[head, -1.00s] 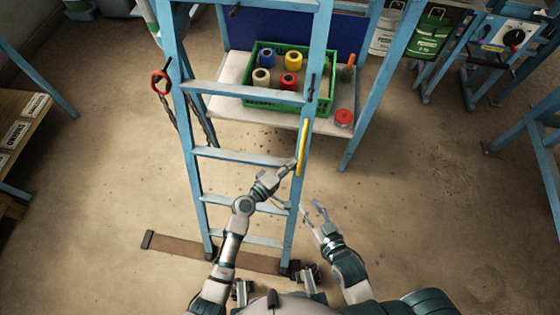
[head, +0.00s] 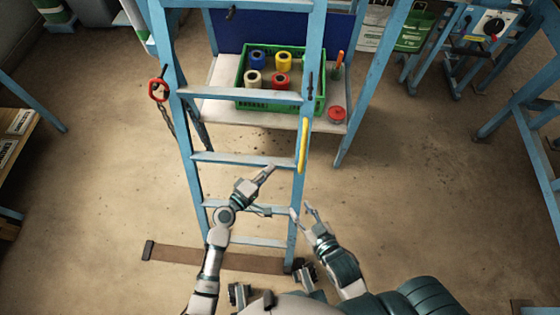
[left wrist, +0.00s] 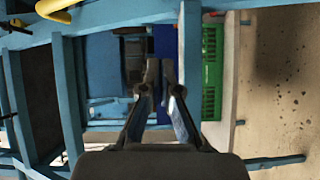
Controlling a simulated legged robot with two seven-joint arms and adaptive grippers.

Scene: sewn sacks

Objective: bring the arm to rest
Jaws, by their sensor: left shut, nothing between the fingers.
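My left gripper (head: 268,172) is shut and empty, in front of the blue ladder (head: 245,160) between its rails. It is left of the yellow handle (head: 302,146) on the ladder's right rail and apart from it. In the left wrist view its two fingers (left wrist: 160,70) are close together with nothing between them. A yellow piece (left wrist: 52,8) shows there at the top left. My right gripper (head: 303,211) is open and empty, low beside the ladder's right rail.
Behind the ladder, a green crate (head: 280,105) with several coloured spools stands on a pale shelf (head: 220,105). A brown strip (head: 200,258) lies at the ladder's foot. Open floor lies on both sides.

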